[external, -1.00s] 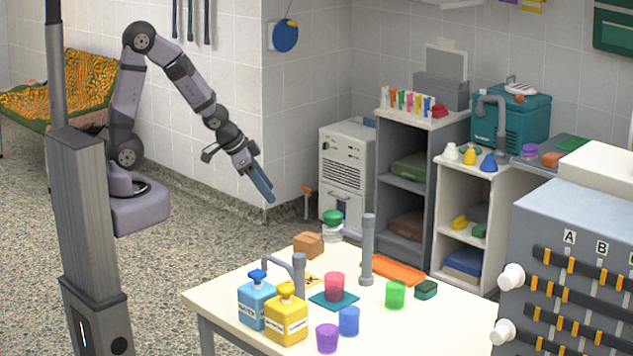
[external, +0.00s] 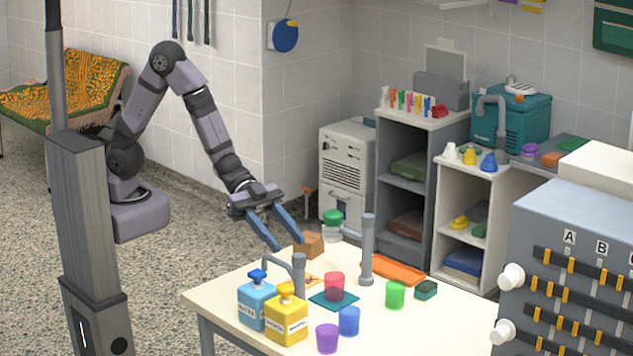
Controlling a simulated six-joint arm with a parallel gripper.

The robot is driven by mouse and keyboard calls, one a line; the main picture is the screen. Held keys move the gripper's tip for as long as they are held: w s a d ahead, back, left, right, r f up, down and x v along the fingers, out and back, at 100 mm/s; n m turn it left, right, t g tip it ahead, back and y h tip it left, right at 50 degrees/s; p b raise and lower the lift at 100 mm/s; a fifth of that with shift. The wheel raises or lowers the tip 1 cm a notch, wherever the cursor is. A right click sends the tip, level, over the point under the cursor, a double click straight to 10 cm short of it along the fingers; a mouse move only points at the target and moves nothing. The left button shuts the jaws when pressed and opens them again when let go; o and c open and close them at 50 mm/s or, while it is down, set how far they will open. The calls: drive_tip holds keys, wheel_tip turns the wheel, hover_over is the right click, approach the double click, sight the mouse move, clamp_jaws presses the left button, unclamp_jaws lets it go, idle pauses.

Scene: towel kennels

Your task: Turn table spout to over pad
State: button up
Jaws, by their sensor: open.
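A grey table spout (external: 299,272) stands on the white table, with its curved arm reaching left behind the blue and yellow bottles. A teal pad (external: 318,301) lies flat to the right of the spout, with a translucent red cup (external: 334,285) on it. The spout's outlet points away from this pad. A second grey post (external: 367,255) stands farther back; I cannot tell which way any outlet on it faces. My gripper (external: 290,245) is open and empty, its blue fingers pointing down above the table's back-left side, just behind the spout in the picture.
Blue (external: 256,302) and yellow (external: 286,318) pump bottles stand at the spout's front. Purple (external: 327,338), blue (external: 349,321) and green (external: 395,294) cups stand nearby. A brown box (external: 309,245) is beside my fingertips.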

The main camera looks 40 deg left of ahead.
sight(299, 255)
drive_tip(key=shift+p+x, duration=0.45)
drive_tip(key=shift+x, duration=2.9)
drive_tip(key=shift+f, duration=0.1)
clamp_jaws()
